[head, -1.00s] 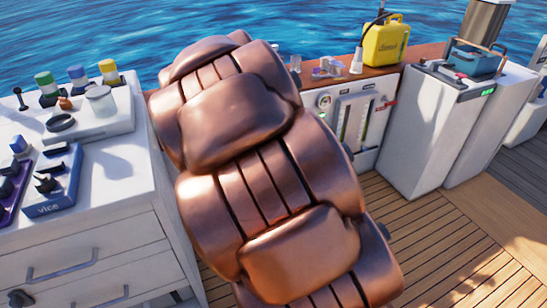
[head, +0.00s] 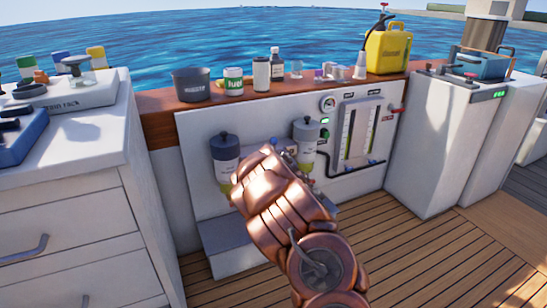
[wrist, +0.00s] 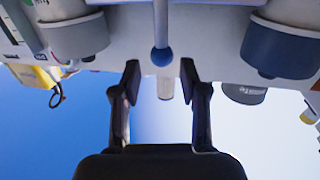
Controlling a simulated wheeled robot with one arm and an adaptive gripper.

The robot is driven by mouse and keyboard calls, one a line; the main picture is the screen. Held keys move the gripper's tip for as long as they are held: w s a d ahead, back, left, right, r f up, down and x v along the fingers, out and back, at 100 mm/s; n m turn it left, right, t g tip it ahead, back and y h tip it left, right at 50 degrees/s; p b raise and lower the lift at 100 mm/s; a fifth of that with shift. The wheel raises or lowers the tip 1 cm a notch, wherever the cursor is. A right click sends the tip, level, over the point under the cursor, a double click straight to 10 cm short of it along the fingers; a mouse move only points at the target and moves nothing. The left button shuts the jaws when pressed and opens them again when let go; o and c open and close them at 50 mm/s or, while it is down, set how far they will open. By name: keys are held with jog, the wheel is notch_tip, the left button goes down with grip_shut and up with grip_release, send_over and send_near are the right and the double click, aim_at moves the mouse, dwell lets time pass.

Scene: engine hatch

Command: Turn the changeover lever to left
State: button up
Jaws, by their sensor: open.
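The changeover lever (wrist: 161,24) shows in the wrist view as a pale rod with a blue ball knob (wrist: 161,56) at its end. That view is upside down, with sky at the bottom, so the lever stands about upright. My gripper (wrist: 160,68) is open. Its two dark fingers are on either side of the knob in the picture, with clear gaps. I cannot tell how far the knob is from the fingertips in depth. In the head view my own arm covers my gripper and most of the space between the two filters, so the lever is not clear there.
A left filter (head: 225,150) and a right filter (head: 306,132) flank the lever on the white panel (head: 192,135). A dark bucket (head: 191,85), bottles and a yellow can (head: 389,49) stand on the wooden ledge (head: 160,103). Cabinets stand on both sides.

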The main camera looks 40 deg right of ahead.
aim_at(274, 146)
jog(key=shift+t, duration=0.3)
jog(key=shift+f+b+x, duration=0.2)
jog(key=shift+b+x, duration=0.5)
jog(key=shift+x, duration=1.3)
jog(key=shift+f+b+x, duration=0.2)
jog(key=shift+b+x, duration=0.5)
jog(key=shift+x, duration=1.25)
jog(key=shift+a, duration=0.1)
grip_shut()
